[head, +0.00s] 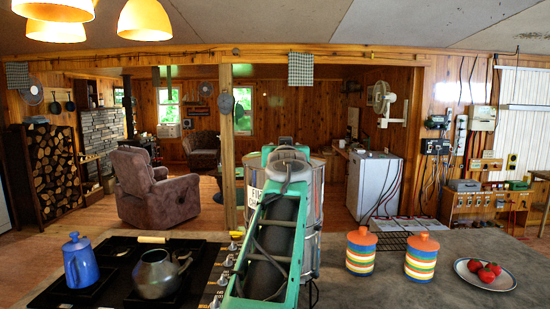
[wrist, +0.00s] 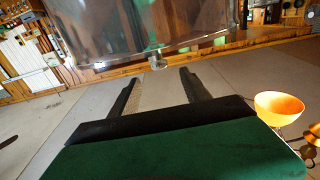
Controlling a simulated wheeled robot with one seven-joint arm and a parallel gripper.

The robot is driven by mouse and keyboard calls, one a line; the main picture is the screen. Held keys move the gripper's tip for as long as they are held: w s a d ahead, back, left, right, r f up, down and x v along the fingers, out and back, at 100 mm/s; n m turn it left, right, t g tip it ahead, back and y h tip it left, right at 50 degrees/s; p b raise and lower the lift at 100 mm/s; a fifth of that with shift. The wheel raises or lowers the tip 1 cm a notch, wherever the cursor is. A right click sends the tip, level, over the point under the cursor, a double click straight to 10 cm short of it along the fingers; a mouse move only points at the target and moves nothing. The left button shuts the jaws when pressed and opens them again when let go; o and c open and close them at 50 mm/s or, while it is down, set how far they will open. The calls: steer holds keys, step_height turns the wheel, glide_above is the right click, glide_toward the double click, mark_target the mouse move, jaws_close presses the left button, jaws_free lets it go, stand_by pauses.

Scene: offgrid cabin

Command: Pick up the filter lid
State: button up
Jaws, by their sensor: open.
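A shiny metal filter body (head: 316,195) stands upright on the counter in the head view, mostly hidden behind my green arm. In the wrist view, which is upside down, its shiny wall fills the top. The filter lid (wrist: 130,66) is its edge there, with a small knob (wrist: 158,62) that sticks out towards the ceiling. My gripper (wrist: 157,76) is open and empty, its two dark fingers spread on either side of the line to the knob. The knob is just beyond the fingertips, apart from them. In the head view my gripper and the lid's top are hidden by my arm.
A blue coffee pot (head: 80,262) and a grey kettle (head: 160,274) stand on the stove (head: 110,250) at left. Orange lamps (head: 144,20) hang at upper left.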

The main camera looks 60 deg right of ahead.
steer(key=p+x, duration=0.4)
steer(key=x, duration=0.2)
steer(key=shift+w+d, duration=0.2)
steer(key=shift+d, duration=0.25)
steer(key=shift+c, duration=0.2)
steer(key=c, duration=0.3)
jaws_close()
steer(key=shift+r, duration=0.1)
